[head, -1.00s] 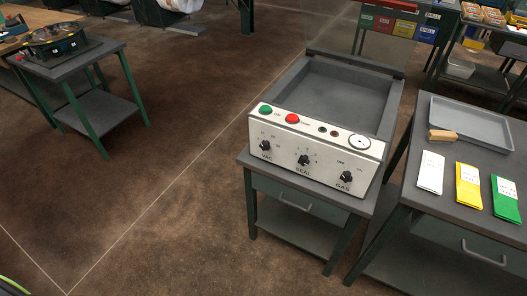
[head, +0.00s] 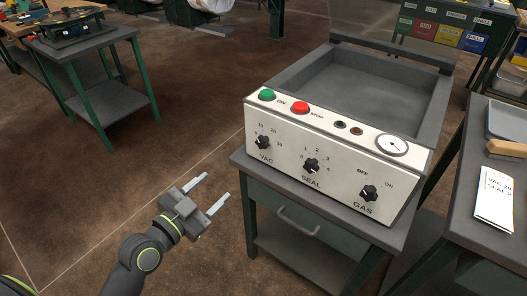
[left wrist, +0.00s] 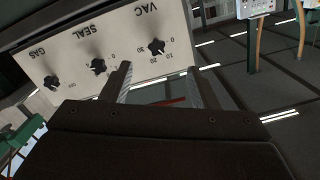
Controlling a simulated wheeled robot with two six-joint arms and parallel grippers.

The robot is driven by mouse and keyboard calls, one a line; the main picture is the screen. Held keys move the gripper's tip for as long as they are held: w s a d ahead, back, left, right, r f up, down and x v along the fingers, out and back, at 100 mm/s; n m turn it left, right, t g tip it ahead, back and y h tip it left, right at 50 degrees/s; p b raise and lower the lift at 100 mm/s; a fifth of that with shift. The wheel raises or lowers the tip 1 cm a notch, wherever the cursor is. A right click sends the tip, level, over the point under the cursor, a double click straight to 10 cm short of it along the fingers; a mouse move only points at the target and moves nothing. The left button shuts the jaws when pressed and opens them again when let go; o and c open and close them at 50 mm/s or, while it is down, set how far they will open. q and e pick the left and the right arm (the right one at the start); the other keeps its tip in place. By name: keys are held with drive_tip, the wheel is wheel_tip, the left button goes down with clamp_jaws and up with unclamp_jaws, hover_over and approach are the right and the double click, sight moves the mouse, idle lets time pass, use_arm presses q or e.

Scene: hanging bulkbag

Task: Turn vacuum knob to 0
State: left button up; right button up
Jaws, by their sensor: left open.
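The VAC knob (head: 263,142) is a black knob at the left of the white control panel (head: 330,160) of a grey machine. A scale from 0 to 30 is printed around it. Which mark its pointer is at is too small to tell. My left gripper (head: 216,188) is open and empty, left of the panel and lower than the knob in the head view, apart from it. In the left wrist view, the VAC knob (left wrist: 156,46) shows upside down beyond and between the open fingers (left wrist: 159,68). My right gripper is not in view.
The SEAL knob (head: 311,166) and GAS knob (head: 370,193) are further right on the panel. Green (head: 267,95) and red (head: 300,108) buttons and a gauge (head: 392,146) are on top. A table with a card (head: 495,200) stands at right.

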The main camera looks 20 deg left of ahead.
use_arm(q)
drive_tip(key=d+r, duration=0.1)
drive_tip(key=r, duration=0.1)
drive_tip(key=p, duration=0.2)
approach(260, 145)
drive_tip(key=shift+m+h, duration=0.3)
drive_tip(key=shift+h, duration=0.1)
drive_tip(key=x, duration=0.8)
drive_tip(key=shift+w+a, duration=0.1)
drive_tip(key=shift+w, duration=0.5)
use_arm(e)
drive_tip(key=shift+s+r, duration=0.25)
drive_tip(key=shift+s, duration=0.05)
use_arm(q)
drive_tip(key=c, duration=1)
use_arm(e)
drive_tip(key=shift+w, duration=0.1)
